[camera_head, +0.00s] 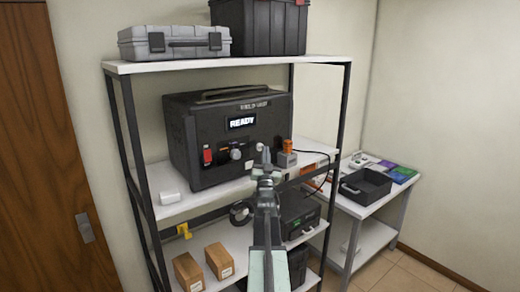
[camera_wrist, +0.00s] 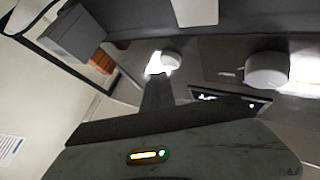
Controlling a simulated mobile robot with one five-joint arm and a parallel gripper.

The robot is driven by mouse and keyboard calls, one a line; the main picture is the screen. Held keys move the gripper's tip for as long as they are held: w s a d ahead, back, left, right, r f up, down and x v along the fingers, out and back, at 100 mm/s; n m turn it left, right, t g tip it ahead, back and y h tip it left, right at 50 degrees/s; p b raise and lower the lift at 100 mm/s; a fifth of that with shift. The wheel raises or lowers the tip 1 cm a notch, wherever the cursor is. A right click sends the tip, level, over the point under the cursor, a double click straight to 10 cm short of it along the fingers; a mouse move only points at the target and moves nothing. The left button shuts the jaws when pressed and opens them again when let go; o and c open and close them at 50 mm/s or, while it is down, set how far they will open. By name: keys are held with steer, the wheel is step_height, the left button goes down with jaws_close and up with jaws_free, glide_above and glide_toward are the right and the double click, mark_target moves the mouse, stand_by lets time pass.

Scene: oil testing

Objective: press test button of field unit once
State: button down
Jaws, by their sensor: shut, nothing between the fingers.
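The field unit (camera_head: 225,110) is a black box on the middle shelf, with a lit display (camera_head: 242,123) reading READY. A red switch (camera_head: 208,154) and a pale knob (camera_head: 236,154) are low on its front. A small pale round button (camera_head: 260,147) is to their right; it also shows in the wrist view (camera_wrist: 170,58). My gripper (camera_head: 266,158) is shut and empty, its tip close in front of the unit near this button. In the wrist view the dark fingertips (camera_wrist: 156,82) point just beside the button. I cannot tell whether they touch it.
Shelf posts (camera_head: 338,125) flank the unit. A side table (camera_head: 385,203) holds a black tray (camera_head: 365,187).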

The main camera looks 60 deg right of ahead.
stand_by(0.4)
steer(key=shift+w+d, duration=0.1)
steer(key=shift+w, duration=0.35)
steer(key=shift+w+d, duration=0.15)
steer(key=shift+w, duration=0.25)
stand_by(0.5)
stand_by(0.3)
steer(key=shift+s+a, duration=0.25)
steer(key=shift+s, duration=0.55)
steer(key=shift+s, duration=0.1)
steer(key=s, duration=0.1)
steer(key=s+a, duration=0.1)
steer(key=s, duration=0.2)
steer(key=shift+s+a, duration=0.3)
stand_by(0.5)
